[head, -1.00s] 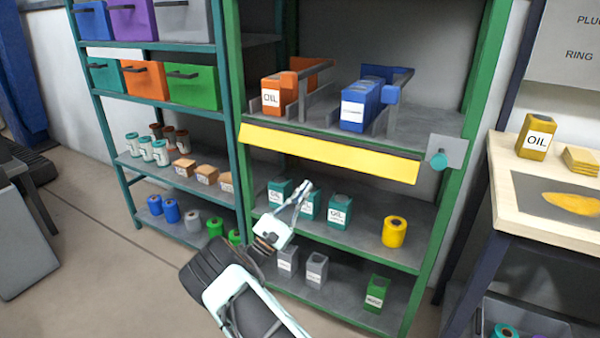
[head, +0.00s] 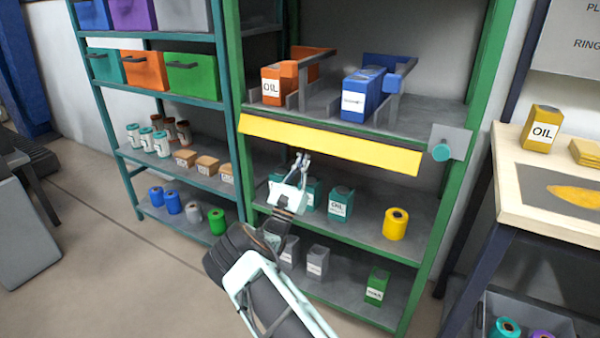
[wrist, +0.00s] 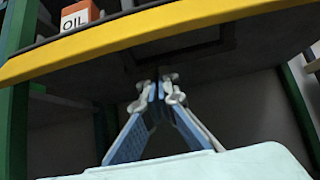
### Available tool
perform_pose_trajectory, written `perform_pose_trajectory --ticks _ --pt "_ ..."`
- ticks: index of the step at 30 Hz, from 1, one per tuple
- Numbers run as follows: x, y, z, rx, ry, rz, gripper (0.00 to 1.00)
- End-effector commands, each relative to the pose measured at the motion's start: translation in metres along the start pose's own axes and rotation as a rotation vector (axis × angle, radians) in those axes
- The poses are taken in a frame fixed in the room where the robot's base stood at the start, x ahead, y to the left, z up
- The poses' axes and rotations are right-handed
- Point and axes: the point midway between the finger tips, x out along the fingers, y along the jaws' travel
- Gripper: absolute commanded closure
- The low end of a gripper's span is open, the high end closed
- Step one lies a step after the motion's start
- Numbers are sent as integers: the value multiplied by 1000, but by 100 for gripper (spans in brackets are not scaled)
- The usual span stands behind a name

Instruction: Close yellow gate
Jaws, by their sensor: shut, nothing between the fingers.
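The yellow gate (head: 330,144) is a long flat bar across the front of the green rack, at the edge of the shelf with the oil boxes. It slopes slightly down to the right. It also crosses the top of the wrist view (wrist: 150,30). My gripper (head: 301,158) is shut and empty, with its fingertips just below the bar's lower edge in the head view. In the wrist view the shut fingertips (wrist: 160,85) point up below the bar, in front of the dark shelf underside. I cannot tell whether they touch anything.
A grey plate with a teal knob (head: 441,152) sits at the gate's right end. An orange oil box (head: 272,86) and a blue box (head: 356,102) stand above the gate. Teal oil boxes (head: 340,204) and a yellow spool (head: 395,223) stand on the shelf below.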

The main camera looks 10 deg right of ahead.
Motion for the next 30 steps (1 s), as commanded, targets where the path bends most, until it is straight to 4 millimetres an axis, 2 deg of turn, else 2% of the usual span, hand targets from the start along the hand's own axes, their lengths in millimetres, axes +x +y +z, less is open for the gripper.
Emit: perform_pose_trajectory --ticks 3,9,30 --pt "-9 3 15 4 4 5 100" --pt "-14 2 29 4 3 3 100" --pt "-17 8 39 5 34 5 100"
